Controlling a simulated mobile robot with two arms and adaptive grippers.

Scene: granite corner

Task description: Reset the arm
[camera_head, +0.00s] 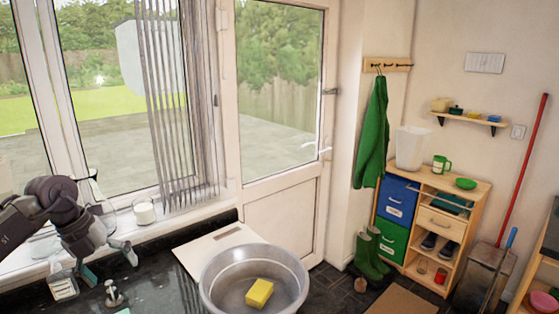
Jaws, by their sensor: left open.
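My left arm (62,212) comes in from the left edge, in front of the window. My left gripper (108,264) points down over the dark granite counter, with its fingers spread apart. I see nothing held between the fingers. A small bottle with a label (64,285) stands just left of the gripper, and a metal fitting (113,294) is on the counter below it. I cannot tell how much height is between the fingertips and the counter. My right gripper is not in view.
A grey basin (216,292) with a yellow sponge (259,293) sits right of the gripper. A white candle or cup (144,210) stands on the window sill. A pale board (200,255) lies behind the basin. A wooden shelf unit (455,205) stands at the far right.

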